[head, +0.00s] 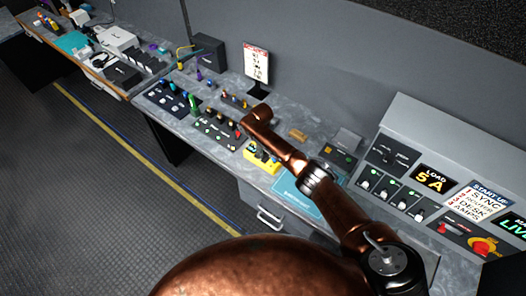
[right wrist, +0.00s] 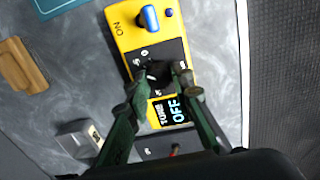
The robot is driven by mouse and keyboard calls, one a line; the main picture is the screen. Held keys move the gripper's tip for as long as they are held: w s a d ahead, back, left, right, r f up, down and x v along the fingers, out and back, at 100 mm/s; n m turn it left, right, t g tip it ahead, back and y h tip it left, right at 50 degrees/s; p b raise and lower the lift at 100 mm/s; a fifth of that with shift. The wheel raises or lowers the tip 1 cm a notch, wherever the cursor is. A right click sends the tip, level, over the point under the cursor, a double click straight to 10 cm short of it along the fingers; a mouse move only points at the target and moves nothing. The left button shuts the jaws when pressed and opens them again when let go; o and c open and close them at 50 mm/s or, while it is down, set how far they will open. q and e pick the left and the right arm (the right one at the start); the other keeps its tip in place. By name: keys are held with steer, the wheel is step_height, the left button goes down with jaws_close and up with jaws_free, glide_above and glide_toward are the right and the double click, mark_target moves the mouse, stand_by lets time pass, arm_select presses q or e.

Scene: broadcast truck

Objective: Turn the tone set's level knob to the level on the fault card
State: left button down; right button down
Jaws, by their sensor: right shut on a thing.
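The tone set is a yellow box (head: 262,160) with a black face; it also fills the middle of the right wrist view (right wrist: 125,30). A blue switch (right wrist: 149,18) stands by the word ON. My right gripper (right wrist: 160,82) has its green fingers shut on the black level knob (right wrist: 158,70), which they partly cover, so I cannot read its setting. My left gripper is not in view.
Dark control panels (head: 218,130) lie left of the tone set. A tan block (right wrist: 22,66) and a grey box (right wrist: 80,138) lie close to it. A grey console (head: 435,145) with a LOAD 5 A display and a START UP sign (head: 480,200) stands right.

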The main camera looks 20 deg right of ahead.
steer(key=c, duration=1.7)
jaws_free()
steer(key=shift+r, duration=0.15)
steer(key=r, duration=1.1)
steer(key=shift+s+a+r, duration=0.1)
steer(key=shift+a+r, duration=0.1)
steer(key=shift+r, duration=0.2)
